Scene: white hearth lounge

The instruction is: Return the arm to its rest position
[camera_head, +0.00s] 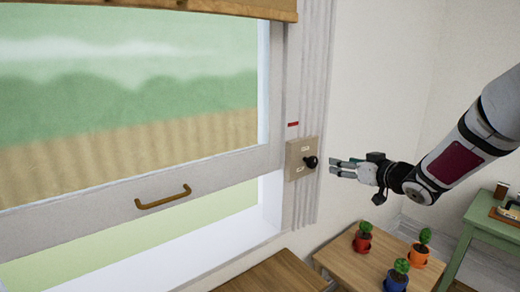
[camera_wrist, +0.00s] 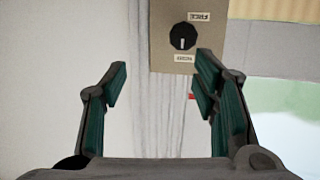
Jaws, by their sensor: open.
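My arm (camera_head: 455,155) reaches in from the right in the head view. My gripper (camera_head: 343,168) is open and empty, its fingers pointing left toward a beige wall plate (camera_head: 293,160) with a black knob (camera_head: 310,162). A gap shows between the fingertips and the knob. In the wrist view the two fingers of my gripper (camera_wrist: 160,80) stand wide apart. The plate (camera_wrist: 160,57) appears upside down beyond them, with its round black knob (camera_wrist: 183,37) between two small labels. Nothing is between the fingers.
A window sash (camera_head: 130,190) with a brass handle (camera_head: 163,197) fills the left, open at the bottom. Below my arm, a wooden table (camera_head: 345,265) holds three small potted plants (camera_head: 419,253). A green table (camera_head: 490,230) stands at the right. A wooden surface (camera_head: 270,275) lies below the window.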

